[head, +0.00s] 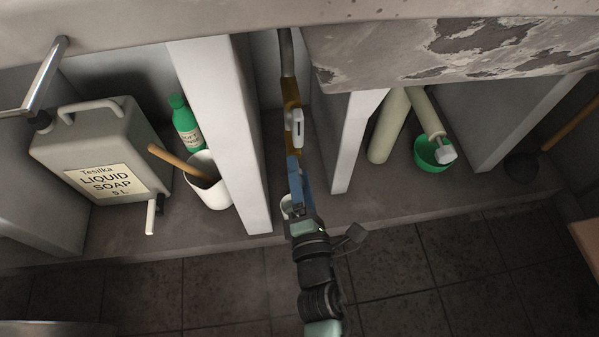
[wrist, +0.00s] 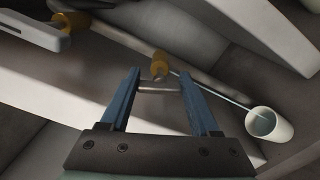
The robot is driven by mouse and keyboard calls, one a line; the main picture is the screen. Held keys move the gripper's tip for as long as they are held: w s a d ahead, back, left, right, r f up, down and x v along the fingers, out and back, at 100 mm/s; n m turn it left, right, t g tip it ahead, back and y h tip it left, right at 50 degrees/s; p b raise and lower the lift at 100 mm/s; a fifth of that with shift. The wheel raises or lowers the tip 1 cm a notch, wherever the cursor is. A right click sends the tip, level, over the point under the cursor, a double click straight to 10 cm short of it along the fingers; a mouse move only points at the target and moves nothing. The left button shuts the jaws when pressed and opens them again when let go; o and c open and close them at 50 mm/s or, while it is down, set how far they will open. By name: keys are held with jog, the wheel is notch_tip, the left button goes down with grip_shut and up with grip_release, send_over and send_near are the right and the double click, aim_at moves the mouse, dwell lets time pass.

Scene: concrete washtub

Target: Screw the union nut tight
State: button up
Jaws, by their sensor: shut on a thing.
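A metal pipe (head: 287,52) comes down from under the washtub, with a brass-coloured fitting (head: 291,93) and a white lever valve (head: 297,117) on it. My gripper (head: 294,160) is at the lower end of this line, its blue fingers pointing up along it. In the wrist view, the brass union nut (wrist: 160,66) shows at the fingertips. My gripper (wrist: 160,78) is shut on it, though the contact is not clear. A pale band crosses between the fingers; I cannot tell what it belongs to. The valve lever (wrist: 32,30) shows at upper left.
A thin streak runs from the pipe towards a white cup (wrist: 269,124). Concrete supports (head: 232,130) and (head: 350,135) stand on both sides. A soap canister (head: 90,150), green bottle (head: 184,124) and white pot (head: 211,187) are left; a green bowl (head: 426,156) is right.

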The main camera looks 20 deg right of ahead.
jog(key=m+p, duration=0.1)
jog(key=m, duration=0.4)
jog(key=shift+m, duration=0.4)
jog(key=m+p, duration=0.2)
jog(key=m, duration=0.3)
jog(key=m+p, duration=0.2)
jog(key=m, duration=0.3)
jog(key=shift+f+m+p, duration=0.1)
jog(key=shift+m+p, duration=0.25)
jog(key=shift+m, duration=0.05)
jog(key=m+p, duration=0.1)
jog(key=m, duration=0.4)
jog(key=shift+a+f+m, duration=0.1)
jog(key=shift+m, duration=0.2)
jog(key=o, duration=1.4)
jog(key=shift+c, duration=0.2)
jog(key=p+v, duration=0.5)
jog(key=v, duration=0.8)
